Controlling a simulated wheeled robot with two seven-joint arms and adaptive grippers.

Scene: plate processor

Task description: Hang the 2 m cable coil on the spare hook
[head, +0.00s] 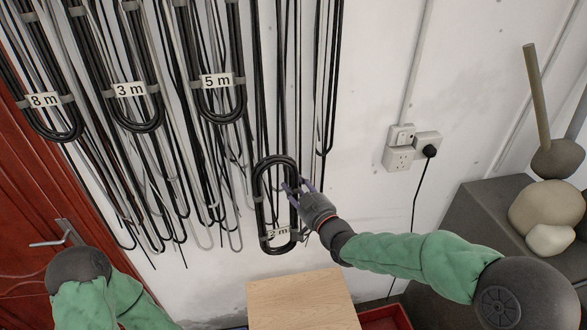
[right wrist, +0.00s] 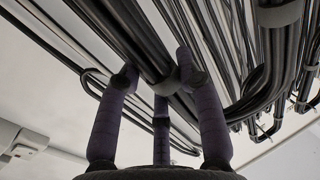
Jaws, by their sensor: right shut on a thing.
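The 2 m cable coil (head: 265,209) is a black oblong loop with a white "2 m" label at its lower end. It is upright in front of the wall, below and right of the 5 m coil. My right gripper (head: 297,188) is shut on the coil's right side, at about its middle. In the right wrist view the gripper's fingers (right wrist: 162,90) close around the dark cable bundle (right wrist: 150,55). My left arm shows at the lower left, but its gripper is out of view. I cannot make out the spare hook among the hanging cables.
Coils labelled 8 m (head: 62,130), 3 m (head: 138,124) and 5 m (head: 222,112) hang on the wall among several loose cables. A wooden surface (head: 300,300) is below the held coil. Sockets (head: 399,157) are right on the wall. Stones (head: 545,208) sit on a dark block.

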